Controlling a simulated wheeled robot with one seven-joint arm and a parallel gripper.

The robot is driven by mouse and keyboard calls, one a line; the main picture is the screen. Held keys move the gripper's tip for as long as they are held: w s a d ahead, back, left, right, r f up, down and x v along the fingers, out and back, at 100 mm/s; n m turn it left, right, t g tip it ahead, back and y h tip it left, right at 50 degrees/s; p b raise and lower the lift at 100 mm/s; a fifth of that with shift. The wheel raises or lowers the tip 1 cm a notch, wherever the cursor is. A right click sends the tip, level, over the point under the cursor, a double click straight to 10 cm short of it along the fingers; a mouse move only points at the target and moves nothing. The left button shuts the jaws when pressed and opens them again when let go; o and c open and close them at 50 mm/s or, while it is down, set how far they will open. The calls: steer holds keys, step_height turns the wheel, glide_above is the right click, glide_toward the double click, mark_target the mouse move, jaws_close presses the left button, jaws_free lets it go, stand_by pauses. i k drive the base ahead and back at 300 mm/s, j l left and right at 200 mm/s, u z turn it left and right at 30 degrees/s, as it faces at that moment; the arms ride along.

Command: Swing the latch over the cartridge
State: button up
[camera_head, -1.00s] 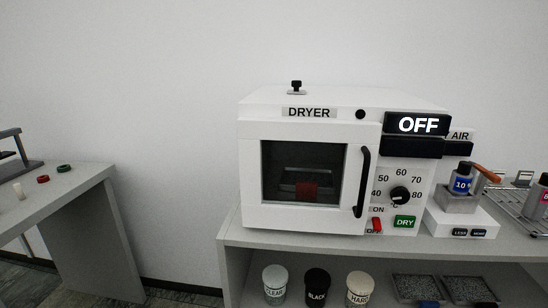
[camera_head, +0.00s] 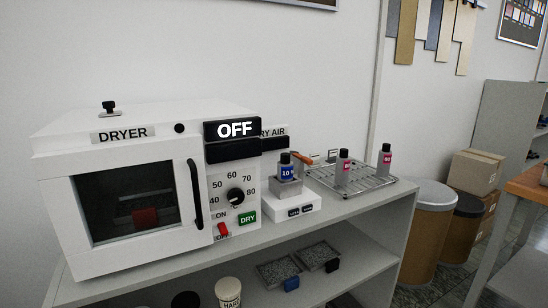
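A blue-labelled cartridge (camera_head: 286,171) with a dark cap and the mark 10 stands upright in a grey holder on the small white dry-air unit (camera_head: 291,209), right of the dryer. A short orange-tipped lever (camera_head: 305,160), which looks like the latch, shows just behind and right of the cartridge. It appears to point off to the side, and its pivot is hidden behind the cartridge. My gripper is not in view.
The white dryer (camera_head: 130,190) has its door shut and its display reads OFF. A wire rack (camera_head: 372,185) with two pink-labelled bottles stands right of the dry-air unit. The shelf (camera_head: 345,207) has a narrow clear front strip. Bins and boxes stand farther right.

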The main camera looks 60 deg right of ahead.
mark_target(301, 160)
steer(key=z, duration=1.4)
steer(key=k+l+z, duration=0.2)
steer(key=k, duration=0.2)
steer(key=i, duration=0.45)
